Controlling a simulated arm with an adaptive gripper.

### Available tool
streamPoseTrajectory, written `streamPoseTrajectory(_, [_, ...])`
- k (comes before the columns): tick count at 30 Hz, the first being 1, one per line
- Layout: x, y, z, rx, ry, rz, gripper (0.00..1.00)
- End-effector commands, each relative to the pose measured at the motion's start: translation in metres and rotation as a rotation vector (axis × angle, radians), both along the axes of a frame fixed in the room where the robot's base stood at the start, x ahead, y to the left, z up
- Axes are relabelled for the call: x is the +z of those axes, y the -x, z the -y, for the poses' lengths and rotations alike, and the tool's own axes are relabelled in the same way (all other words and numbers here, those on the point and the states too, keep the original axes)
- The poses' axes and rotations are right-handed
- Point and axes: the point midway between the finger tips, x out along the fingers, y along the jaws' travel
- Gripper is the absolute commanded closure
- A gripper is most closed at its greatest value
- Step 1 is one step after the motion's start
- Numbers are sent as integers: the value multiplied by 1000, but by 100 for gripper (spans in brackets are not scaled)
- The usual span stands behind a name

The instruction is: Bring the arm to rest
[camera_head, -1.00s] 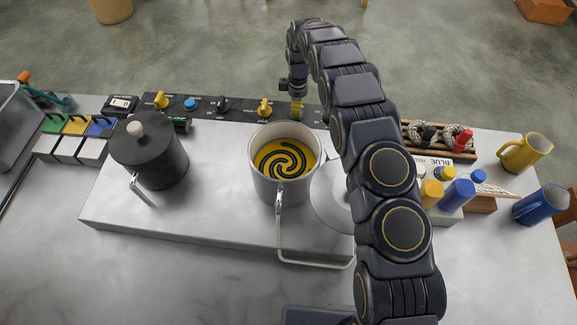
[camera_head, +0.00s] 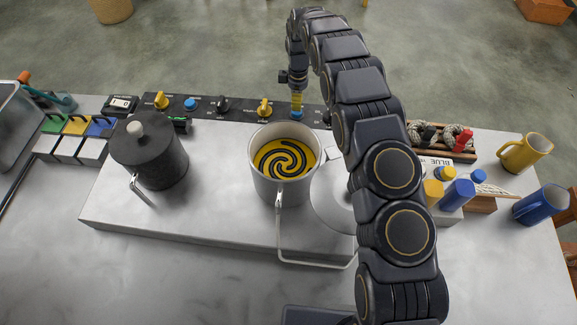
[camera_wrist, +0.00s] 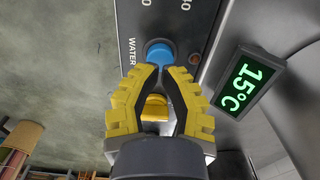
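My gripper (camera_head: 297,97) is at the back of the white worktop, above the black control strip (camera_head: 235,107). In the wrist view its yellow fingers (camera_wrist: 162,70) lean in towards each other, with a narrow gap between the tips and nothing held. A blue knob (camera_wrist: 160,53) labelled WATER is just beyond the tips. The same blue knob (camera_head: 297,114) shows below the gripper in the head view; the fingers look apart from it. My arm reaches back over the right side of the worktop.
A mug-like pot (camera_head: 262,185) with a yellow and dark swirl stands left of my arm. A dark lidded pot (camera_head: 155,160) stands further left. Bottles (camera_head: 458,194), a yellow jug (camera_head: 524,153) and a blue jug (camera_head: 543,205) are at right. A green 15°C display (camera_wrist: 246,82) is beside the strip.

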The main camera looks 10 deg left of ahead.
Motion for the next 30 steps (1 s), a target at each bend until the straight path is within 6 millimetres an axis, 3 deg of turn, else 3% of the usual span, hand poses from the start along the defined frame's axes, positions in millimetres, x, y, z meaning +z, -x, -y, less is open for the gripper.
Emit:
streamPoseTrajectory(11, [43, -1, 0, 0, 0, 2, 100])
streamPoseTrajectory(25, [45, 0, 0, 0, 0, 0, 100])
streamPoseTrajectory(27, [45, 0, 0, 0, 0, 0, 64])
streamPoseTrajectory(30, [45, 0, 0, 0, 0, 0, 22])
